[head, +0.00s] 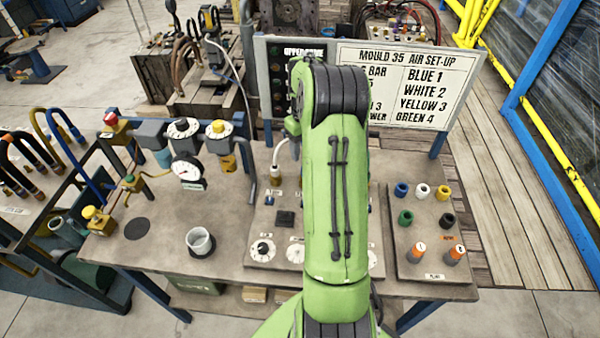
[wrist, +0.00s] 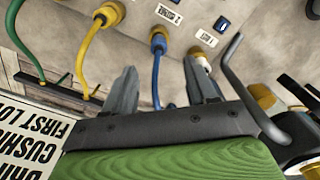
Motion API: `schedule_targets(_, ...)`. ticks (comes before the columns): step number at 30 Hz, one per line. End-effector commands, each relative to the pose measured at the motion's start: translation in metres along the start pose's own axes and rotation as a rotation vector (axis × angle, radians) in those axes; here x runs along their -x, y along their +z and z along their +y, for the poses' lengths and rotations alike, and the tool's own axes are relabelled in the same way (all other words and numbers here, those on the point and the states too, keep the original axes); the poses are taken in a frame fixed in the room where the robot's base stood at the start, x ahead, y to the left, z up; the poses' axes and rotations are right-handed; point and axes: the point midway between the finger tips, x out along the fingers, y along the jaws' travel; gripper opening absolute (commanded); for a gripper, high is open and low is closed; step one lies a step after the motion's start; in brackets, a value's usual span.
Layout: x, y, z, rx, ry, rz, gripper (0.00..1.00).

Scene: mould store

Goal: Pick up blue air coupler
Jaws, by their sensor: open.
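In the head view a short blue coupler (head: 401,190) stands at the back left of a board (head: 432,278) on the right of the bench. White (head: 423,191), yellow (head: 444,192), green (head: 405,217) and black (head: 446,220) couplers stand beside it. In the wrist view a blue coupler (wrist: 158,42) on a blue hose shows beyond and between the fingertips of my gripper (wrist: 160,75). A yellow one (wrist: 109,14) is to its left and a white-ended one (wrist: 200,60) to its right. My gripper is open with nothing between its fingers; my arm hides it in the head view.
A sign board (head: 410,80) stands behind the bench. A white cup (head: 200,242) and a gauge (head: 188,170) are left. A bent grey bar (wrist: 245,90) is close right of my gripper.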

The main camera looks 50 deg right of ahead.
Motion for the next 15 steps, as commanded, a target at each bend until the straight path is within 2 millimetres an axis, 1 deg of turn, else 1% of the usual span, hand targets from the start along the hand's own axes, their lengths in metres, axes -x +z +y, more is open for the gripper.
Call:
schedule_targets(1, -0.015, 0.001, 0.000, -0.001, -0.003, -0.004, 0.57)
schedule_targets(3, -0.029, 0.001, 0.000, -0.002, -0.002, -0.003, 0.57)
schedule_targets(8, -0.047, 0.001, 0.000, -0.001, 0.000, -0.001, 0.57)
schedule_targets(15, -0.090, 0.001, 0.001, 0.000, -0.001, -0.001, 0.57)
